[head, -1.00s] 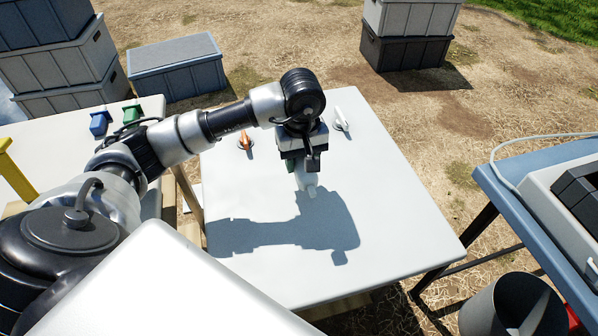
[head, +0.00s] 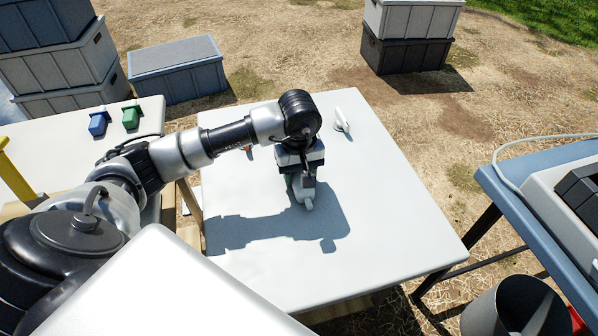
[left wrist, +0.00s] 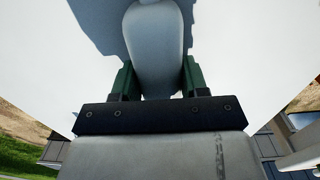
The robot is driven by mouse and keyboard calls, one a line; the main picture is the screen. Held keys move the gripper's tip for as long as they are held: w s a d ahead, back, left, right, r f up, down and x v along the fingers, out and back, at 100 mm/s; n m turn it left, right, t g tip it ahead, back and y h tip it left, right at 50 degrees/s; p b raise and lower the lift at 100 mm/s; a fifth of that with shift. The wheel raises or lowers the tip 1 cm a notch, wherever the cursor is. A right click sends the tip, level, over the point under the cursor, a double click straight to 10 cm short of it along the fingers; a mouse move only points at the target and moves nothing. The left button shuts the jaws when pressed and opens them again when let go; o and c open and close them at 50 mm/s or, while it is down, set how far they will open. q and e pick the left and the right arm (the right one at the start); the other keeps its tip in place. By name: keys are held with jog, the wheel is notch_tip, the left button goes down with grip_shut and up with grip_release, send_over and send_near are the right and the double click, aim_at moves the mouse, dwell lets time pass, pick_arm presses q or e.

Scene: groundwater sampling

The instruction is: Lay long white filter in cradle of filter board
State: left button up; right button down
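A white filter (left wrist: 153,50) with a rounded end sits between the green fingers of my left gripper (left wrist: 157,80) in the left wrist view. The fingers look closed on its sides. In the head view my left gripper (head: 303,185) points down over the white table (head: 380,240), and the filter's pale tip (head: 308,203) shows below it. I cannot tell whether the filter touches the table. A second white piece (head: 342,121) lies farther back on the table. I see no filter board or cradle clearly. My right gripper is not in view.
An orange item (head: 248,148) is mostly hidden behind my left arm. Blue (head: 98,124) and green (head: 131,117) pieces stand on the left table. A blue table (head: 530,180) with a grey case and a bucket (head: 515,308) are at the right. The white table's front is clear.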

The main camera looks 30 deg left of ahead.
pick_arm(q)
jog(key=o, duration=0.5)
jog(key=shift+c, duration=0.2)
jog(key=shift+r, duration=0.1)
